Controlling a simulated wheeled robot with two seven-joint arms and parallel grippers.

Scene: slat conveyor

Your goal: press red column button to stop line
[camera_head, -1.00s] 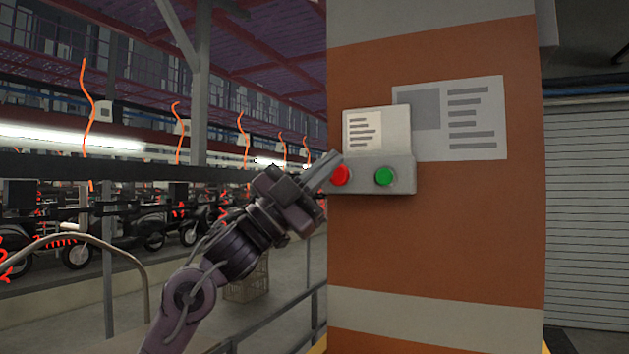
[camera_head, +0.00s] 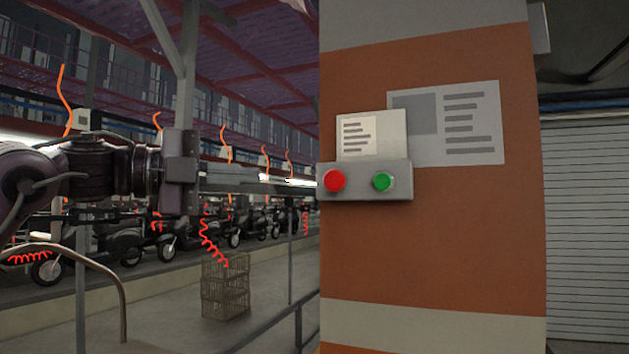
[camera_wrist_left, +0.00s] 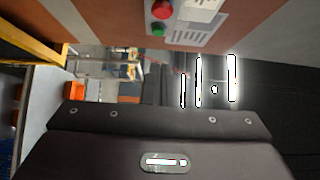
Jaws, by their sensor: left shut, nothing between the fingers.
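The red button (camera_head: 334,180) sits at the left end of a grey control box on the column (camera_head: 430,240), with the green button (camera_head: 382,181) to its right. My left gripper (camera_head: 312,187) is shut and empty. Its fingers lie almost level, pointing right, with their tips just left of the box in the picture; I cannot tell their gap in depth. The red button shows uncovered. In the left wrist view the red button (camera_wrist_left: 162,9) and green button (camera_wrist_left: 158,29) are at the top edge. My right gripper is not in view.
A notice (camera_head: 470,125) and a smaller card (camera_head: 370,132) are above the box. A railing (camera_head: 290,325) stands lower left of the column. Wire crates (camera_head: 226,288) and a row of scooters (camera_head: 120,240) are behind. A roller shutter (camera_head: 590,220) is at right.

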